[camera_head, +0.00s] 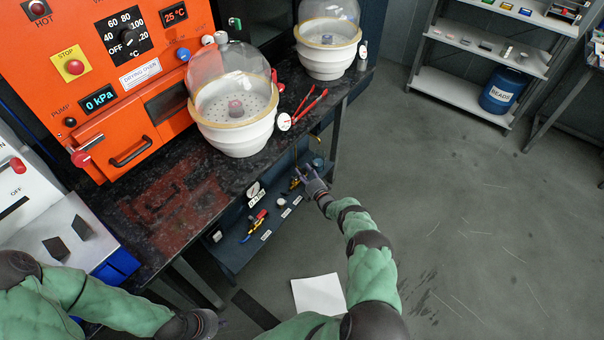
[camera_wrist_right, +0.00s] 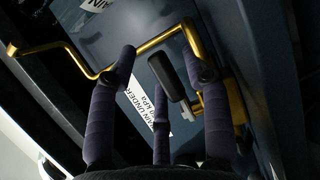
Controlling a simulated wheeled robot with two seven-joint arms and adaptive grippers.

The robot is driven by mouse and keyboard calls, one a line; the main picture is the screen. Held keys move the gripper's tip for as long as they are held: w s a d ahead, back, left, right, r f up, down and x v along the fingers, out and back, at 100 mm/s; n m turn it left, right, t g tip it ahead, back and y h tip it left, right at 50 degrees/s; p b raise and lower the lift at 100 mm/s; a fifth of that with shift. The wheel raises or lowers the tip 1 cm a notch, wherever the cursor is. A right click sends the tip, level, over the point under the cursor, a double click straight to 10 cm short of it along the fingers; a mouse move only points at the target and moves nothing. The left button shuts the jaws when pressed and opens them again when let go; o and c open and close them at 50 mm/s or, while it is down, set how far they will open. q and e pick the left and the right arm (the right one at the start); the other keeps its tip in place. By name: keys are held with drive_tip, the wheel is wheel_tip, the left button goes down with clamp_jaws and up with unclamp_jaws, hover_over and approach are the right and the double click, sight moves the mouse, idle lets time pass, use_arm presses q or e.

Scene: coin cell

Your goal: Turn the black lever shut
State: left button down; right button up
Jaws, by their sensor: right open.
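The black lever (camera_wrist_right: 168,77) shows in the right wrist view, joined to brass pipework (camera_wrist_right: 60,45) in front of a dark blue panel. My right gripper (camera_wrist_right: 158,62) is open, with its purple-grey fingers spread around the lever; I cannot tell whether any finger touches it. In the head view my right gripper (camera_head: 308,174) reaches to the shelf area below the black bench, and the lever is too small there to make out clearly. My left gripper (camera_head: 203,322) is low at the bottom edge of the head view, away from the lever, and its fingers are unclear.
The black bench (camera_head: 182,205) carries an orange drying oven (camera_head: 108,40), two glass-domed white vessels (camera_head: 238,135) and red-handled tongs (camera_head: 310,103). Tools (camera_head: 257,222) lie on the lower blue shelf. A white sheet (camera_head: 318,295) lies on the floor. Open floor is at right.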

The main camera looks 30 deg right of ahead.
drive_tip(key=shift+w+b, duration=0.3)
drive_tip(key=shift+w, duration=0.55)
clamp_jaws()
